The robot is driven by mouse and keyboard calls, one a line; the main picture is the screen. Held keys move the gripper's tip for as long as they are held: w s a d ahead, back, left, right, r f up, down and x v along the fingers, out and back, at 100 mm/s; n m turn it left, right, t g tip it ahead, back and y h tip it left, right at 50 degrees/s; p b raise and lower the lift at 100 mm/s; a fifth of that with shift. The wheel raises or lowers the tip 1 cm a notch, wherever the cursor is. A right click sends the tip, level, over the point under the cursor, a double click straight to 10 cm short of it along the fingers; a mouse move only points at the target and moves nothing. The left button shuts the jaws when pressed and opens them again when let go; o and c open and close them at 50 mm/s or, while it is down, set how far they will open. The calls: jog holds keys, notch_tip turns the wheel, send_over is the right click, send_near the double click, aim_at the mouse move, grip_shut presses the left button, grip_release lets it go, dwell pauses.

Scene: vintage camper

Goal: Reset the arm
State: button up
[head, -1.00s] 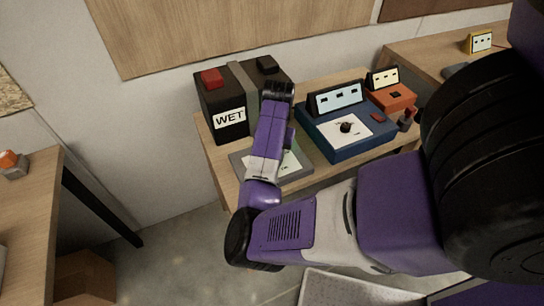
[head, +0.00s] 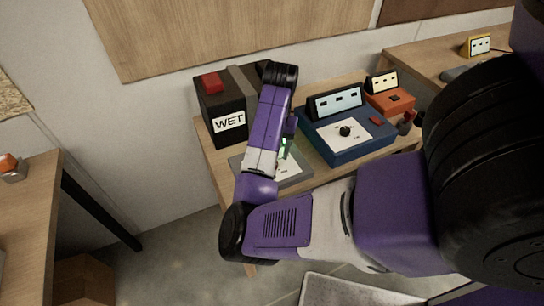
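My arm (head: 265,135) reaches from the right across the front of a wooden bench, and its forearm points up toward a black box labelled WET (head: 228,121). The far end of the arm is beside the right side of that box. My gripper itself is hidden behind the arm's own links, so its fingers do not show. A grey plate with a pale card (head: 290,167) lies on the bench, partly covered by the forearm.
A blue instrument box with a dial (head: 345,132) stands right of the arm, close to it. An orange instrument (head: 391,101) is behind it. A small yellow display (head: 476,45) is on the far right table. Another wooden table (head: 30,215) stands at the left, with open floor between.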

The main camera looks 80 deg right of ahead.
notch_tip(320, 180, up, 2)
jog(key=shift+r, duration=0.1)
dwell(0.6)
